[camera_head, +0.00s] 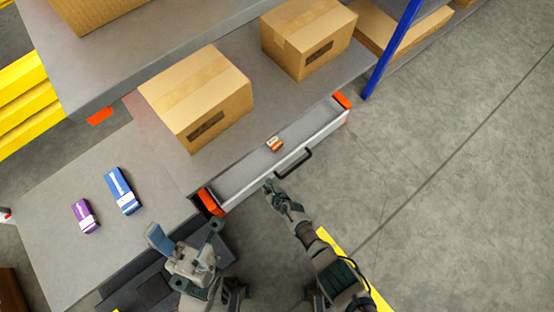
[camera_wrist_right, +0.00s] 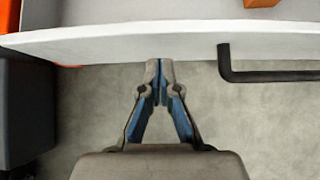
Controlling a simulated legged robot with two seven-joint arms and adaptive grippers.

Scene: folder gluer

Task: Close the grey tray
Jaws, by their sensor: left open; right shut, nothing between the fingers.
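The grey tray (camera_head: 240,185) is a long drawer with a pale front panel and orange end pieces, pulled out from under the shelf. A dark handle (camera_head: 294,163) sticks out from its front; it also shows at the right of the right wrist view (camera_wrist_right: 270,75). A small orange and white item (camera_head: 275,144) lies inside the tray. My right gripper (camera_head: 269,187) is shut and empty, close to the front panel, left of the handle. In the right wrist view its fingertips (camera_wrist_right: 160,64) are together just below the panel; contact is unclear. My left gripper (camera_head: 186,234) is open, left of the tray.
Cardboard boxes (camera_head: 197,97) (camera_head: 309,38) stand on the grey shelf behind the tray. A blue packet (camera_head: 122,191) and a purple packet (camera_head: 85,216) lie on the grey table at left. A blue post (camera_head: 392,50) rises at upper right. The floor at right is clear.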

